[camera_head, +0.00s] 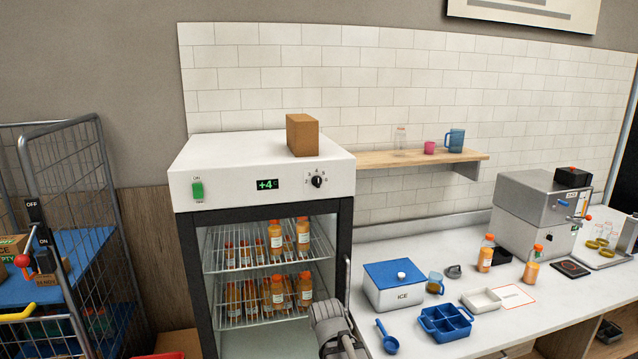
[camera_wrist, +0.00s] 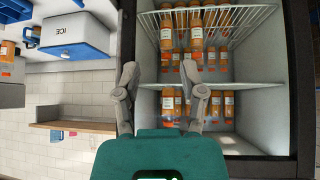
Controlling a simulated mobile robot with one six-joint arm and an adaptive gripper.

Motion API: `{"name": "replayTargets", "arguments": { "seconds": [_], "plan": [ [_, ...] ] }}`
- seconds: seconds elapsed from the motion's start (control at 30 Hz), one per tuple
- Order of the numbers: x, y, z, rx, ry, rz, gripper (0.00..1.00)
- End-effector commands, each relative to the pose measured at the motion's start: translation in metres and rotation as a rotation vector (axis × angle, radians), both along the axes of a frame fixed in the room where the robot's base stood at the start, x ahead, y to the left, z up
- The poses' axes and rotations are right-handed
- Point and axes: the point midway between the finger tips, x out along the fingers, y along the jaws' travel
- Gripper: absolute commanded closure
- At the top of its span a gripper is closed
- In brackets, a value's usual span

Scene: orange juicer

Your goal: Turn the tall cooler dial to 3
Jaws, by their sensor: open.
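The tall cooler (camera_head: 180,150) stands left of the counter, with a white top panel and dark frame. Its black round dial (camera_head: 317,180) is at the right of that panel, with small numbers around it. The dial's pointer setting is too small to read. A green display (camera_head: 267,184) left of the dial reads +4. In the wrist view my gripper (camera_wrist: 160,70) is open and empty, its two grey fingers spread in front of the cooler's bottle shelves (camera_wrist: 250,86). The dial does not show in the wrist view. A grey part of my arm shows at the bottom of the head view.
A cardboard box (camera_head: 302,135) sits on the cooler. A green switch (camera_head: 197,190) is left on its panel. A dark upright handle (camera_head: 346,285) stands by its right edge. A wire cage cart (camera_head: 75,180) is at left. The counter holds an ice box (camera_head: 393,288) and a juicer (camera_head: 525,212).

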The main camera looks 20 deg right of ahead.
Motion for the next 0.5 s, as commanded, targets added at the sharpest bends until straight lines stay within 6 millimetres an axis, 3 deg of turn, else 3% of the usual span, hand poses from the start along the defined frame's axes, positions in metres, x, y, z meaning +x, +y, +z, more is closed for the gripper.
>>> {"name": "replayTargets", "arguments": {
  "seconds": [0.2, 0.5],
  "plan": [
    [0.053, -0.023, 0.051, -0.032, -0.271, -0.023, 0.47],
    [0.103, -0.047, 0.129, -0.066, -0.639, -0.014, 0.47]
  ]
}}
